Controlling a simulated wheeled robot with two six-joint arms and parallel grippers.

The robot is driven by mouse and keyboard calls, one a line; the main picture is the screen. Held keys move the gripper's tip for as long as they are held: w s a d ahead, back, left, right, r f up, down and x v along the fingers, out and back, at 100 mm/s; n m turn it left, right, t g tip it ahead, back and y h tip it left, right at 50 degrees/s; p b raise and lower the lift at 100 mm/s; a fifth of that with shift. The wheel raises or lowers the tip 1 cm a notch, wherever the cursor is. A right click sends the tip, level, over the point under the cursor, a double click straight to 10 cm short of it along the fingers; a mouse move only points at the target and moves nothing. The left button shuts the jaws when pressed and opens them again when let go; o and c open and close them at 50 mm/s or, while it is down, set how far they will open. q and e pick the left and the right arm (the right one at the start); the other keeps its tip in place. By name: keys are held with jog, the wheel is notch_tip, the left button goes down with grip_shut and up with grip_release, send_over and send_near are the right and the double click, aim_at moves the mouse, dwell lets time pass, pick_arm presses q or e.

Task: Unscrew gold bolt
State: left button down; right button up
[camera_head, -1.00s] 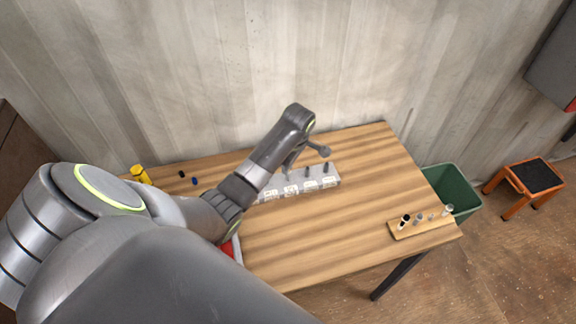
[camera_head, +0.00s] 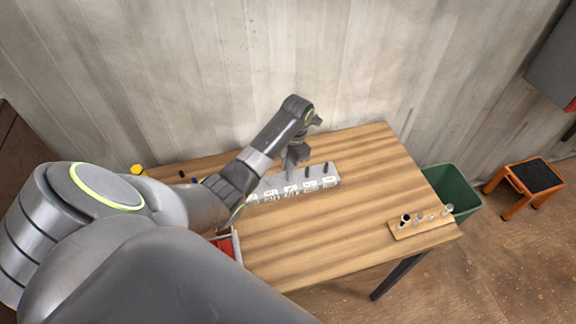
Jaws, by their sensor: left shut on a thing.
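A light grey block (camera_head: 316,183) with a row of white labels along its front stands near the back of the table. Dark upright bolts rise from its top; one shows at the right (camera_head: 326,168). I cannot make out a gold colour on any of them. My left arm reaches across from the left, and my left gripper (camera_head: 293,160) points down at the middle of the block's top. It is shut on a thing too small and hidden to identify. The block's left end is partly behind my arm. My right gripper is not in view.
A small wooden rack (camera_head: 420,229) with several small pieces lies at the table's right front. A red tray (camera_head: 226,243) is partly behind my arm. A green bin (camera_head: 456,188) and an orange stool (camera_head: 522,182) stand right. The wooden table's (camera_head: 330,240) middle is clear.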

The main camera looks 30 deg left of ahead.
pick_arm(q)
jog(key=c, duration=1.4)
grip_release()
jog(key=shift+c, duration=1.2)
